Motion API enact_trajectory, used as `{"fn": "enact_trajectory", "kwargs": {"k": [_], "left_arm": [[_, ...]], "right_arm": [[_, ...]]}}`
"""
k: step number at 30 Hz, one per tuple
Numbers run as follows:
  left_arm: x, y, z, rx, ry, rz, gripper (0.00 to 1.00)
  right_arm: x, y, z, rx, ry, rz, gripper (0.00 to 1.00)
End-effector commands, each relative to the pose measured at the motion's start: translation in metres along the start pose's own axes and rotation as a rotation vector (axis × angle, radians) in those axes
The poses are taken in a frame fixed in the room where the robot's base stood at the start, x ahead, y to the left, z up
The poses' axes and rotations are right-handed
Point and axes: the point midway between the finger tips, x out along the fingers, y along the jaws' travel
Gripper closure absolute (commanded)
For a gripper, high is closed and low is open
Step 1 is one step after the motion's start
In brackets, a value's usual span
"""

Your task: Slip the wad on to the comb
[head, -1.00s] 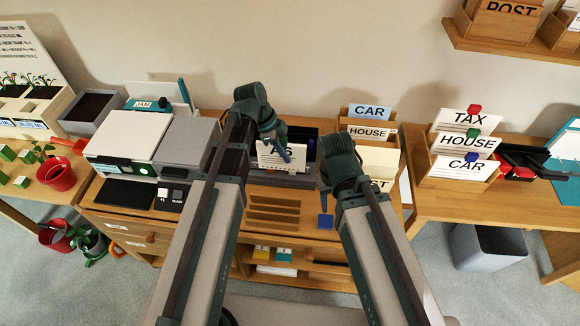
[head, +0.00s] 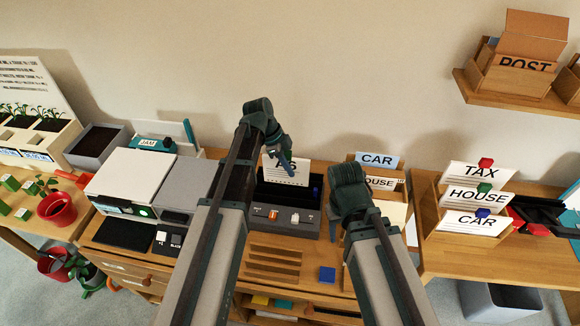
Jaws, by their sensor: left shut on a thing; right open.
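My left gripper (head: 288,170) is shut on a white wad of lined sheets (head: 275,171) with large black letters ending in "AS". The fingers cover part of the lettering. The wad is held upright above the back of a grey binding machine (head: 265,224). The machine has a long dark trough (head: 276,190) and small controls along its front. I cannot make out a separate comb; it may be hidden in the dark trough. My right gripper (head: 347,212) is open and empty, to the right of the machine; its fingertips are hard to see.
A CAR and HOUSE card holder (head: 377,160) stands behind my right gripper. A white-lidded machine (head: 130,183) stands left. A TAX, HOUSE and CAR rack (head: 430,220) is on the right table.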

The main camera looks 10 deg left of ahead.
Motion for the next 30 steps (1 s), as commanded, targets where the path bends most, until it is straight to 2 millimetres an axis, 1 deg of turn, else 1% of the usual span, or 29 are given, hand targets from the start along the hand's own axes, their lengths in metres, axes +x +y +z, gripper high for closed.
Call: {"fn": "enact_trajectory", "kwargs": {"k": [16, 20, 30], "left_arm": [[0.041, 0.0, 0.017, 0.0, 0.0, 0.0, 1.0], [0.044, 0.0, 0.018, 0.0, 0.0, 0.0, 1.0], [0.043, 0.0, 0.018, 0.0, 0.0, 0.0, 1.0]], "right_arm": [[0.044, -0.004, -0.003, 0.0, 0.0, 0.0, 0.5], [0.047, -0.004, -0.003, 0.0, 0.0, 0.0, 0.5], [0.046, -0.004, -0.003, 0.0, 0.0, 0.0, 0.5]]}}
